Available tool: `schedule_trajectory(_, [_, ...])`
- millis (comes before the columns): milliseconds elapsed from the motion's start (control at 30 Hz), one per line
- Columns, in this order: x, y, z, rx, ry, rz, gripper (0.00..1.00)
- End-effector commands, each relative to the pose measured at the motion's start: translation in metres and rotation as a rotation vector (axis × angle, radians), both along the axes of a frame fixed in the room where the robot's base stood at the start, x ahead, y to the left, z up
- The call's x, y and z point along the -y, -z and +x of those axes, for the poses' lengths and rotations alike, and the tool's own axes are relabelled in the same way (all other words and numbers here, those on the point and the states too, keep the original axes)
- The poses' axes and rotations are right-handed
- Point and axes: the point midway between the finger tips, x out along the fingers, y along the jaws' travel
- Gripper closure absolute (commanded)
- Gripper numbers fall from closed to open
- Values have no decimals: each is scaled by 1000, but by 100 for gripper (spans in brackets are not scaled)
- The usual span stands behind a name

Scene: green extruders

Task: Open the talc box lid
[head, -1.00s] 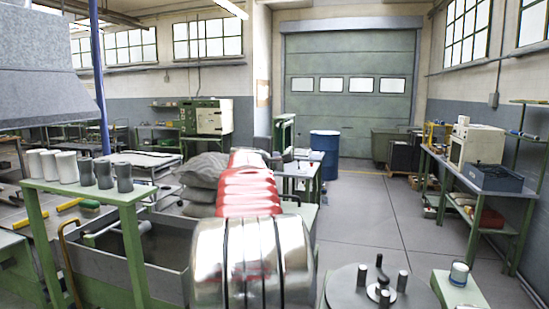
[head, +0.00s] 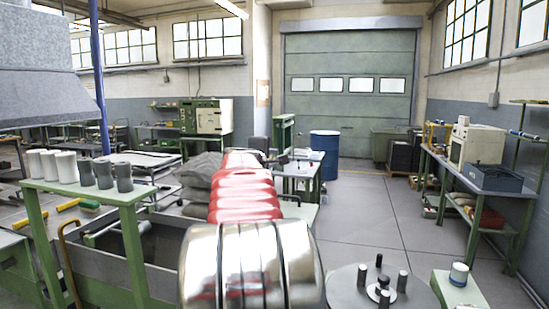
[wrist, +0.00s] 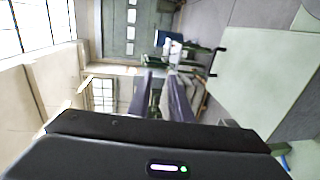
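A pale green flat panel (wrist: 270,80) fills the right of the wrist view, with a black bar handle (wrist: 215,60) at its left edge. It looks like the talc box lid, lying shut, though I cannot be sure. In the head view a strip of the panel (head: 301,213) shows right of my red and chrome arm, which hides the rest. My gripper (wrist: 160,88) has two dark fingers with a gap between them, nothing seen held. The fingers are apart from the handle, to its left in the wrist view.
A grey trough (head: 95,262) and a green shelf with several cups (head: 75,185) stand at left. A round plate with pegs (head: 350,285) and a cup on a green stand (head: 458,275) are at front right. A blue barrel (head: 325,150) stands behind; open floor lies right of centre.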

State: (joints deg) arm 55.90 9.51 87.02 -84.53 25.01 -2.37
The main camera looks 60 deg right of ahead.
Motion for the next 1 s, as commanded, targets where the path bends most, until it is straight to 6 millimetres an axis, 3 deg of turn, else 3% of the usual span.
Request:
schedule_trajectory(700, [-92, -13, -13, 1, -2, 0, 82])
schedule_trajectory(1000, [-103, -14, -15, 0, 0, 1, 82])
